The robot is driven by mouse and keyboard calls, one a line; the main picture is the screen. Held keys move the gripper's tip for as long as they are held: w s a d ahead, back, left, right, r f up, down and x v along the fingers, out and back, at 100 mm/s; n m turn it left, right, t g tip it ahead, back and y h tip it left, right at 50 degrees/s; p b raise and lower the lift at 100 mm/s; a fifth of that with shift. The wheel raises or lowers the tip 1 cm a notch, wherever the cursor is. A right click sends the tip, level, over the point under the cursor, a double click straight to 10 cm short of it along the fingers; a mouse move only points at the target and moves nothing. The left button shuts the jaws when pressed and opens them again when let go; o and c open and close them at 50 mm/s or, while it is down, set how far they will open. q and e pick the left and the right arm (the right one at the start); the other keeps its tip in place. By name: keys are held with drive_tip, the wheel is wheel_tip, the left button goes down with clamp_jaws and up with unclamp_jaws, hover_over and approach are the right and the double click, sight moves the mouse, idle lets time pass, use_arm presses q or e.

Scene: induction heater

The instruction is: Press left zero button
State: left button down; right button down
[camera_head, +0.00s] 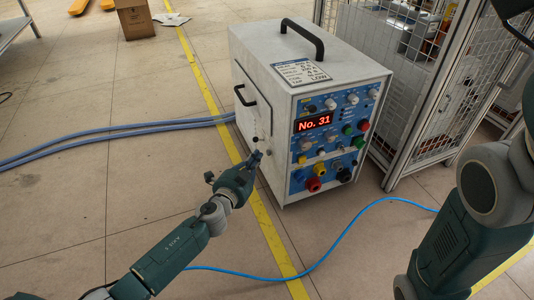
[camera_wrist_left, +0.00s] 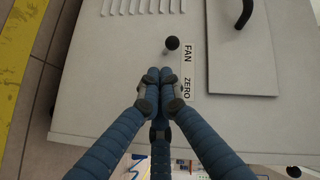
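The induction heater (camera_head: 270,90) is a white box on the floor with a lit "No. 31" display (camera_head: 314,122) on its blue front panel. Its left side panel faces my left gripper (camera_head: 257,156). In the left wrist view that panel bears a FAN label (camera_wrist_left: 188,53), a ZERO label (camera_wrist_left: 186,88) and a round black knob (camera_wrist_left: 172,43) beside FAN. The blue fingers of my left gripper (camera_wrist_left: 160,73) are together and empty, with tips beside the ZERO label and just short of the knob. The fingers hide the spot beside ZERO; contact cannot be told. My right gripper is outside the views.
A black handle (camera_head: 245,96) sticks out from the side panel. Grey-blue hoses (camera_head: 120,132) run left from the heater. A blue cable (camera_head: 345,235) lies on the floor in front. A wire-mesh cage (camera_head: 425,110) stands close on the right. The floor at left is mostly clear.

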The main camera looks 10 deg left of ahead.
use_arm(q)
drive_tip(key=shift+d, duration=0.1)
drive_tip(key=shift+w+d, duration=0.2)
drive_tip(key=shift+d, duration=0.05)
drive_tip(key=shift+w+d, duration=0.25)
drive_tip(key=shift+d, duration=0.1)
idle(0.6)
idle(0.4)
drive_tip(key=shift+s+a, duration=0.5)
drive_tip(key=shift+a, duration=0.15)
drive_tip(key=s+a, duration=0.2)
drive_tip(key=a, duration=0.2)
drive_tip(key=shift+s+a, duration=0.1)
drive_tip(key=shift+s, duration=0.3)
idle(0.6)
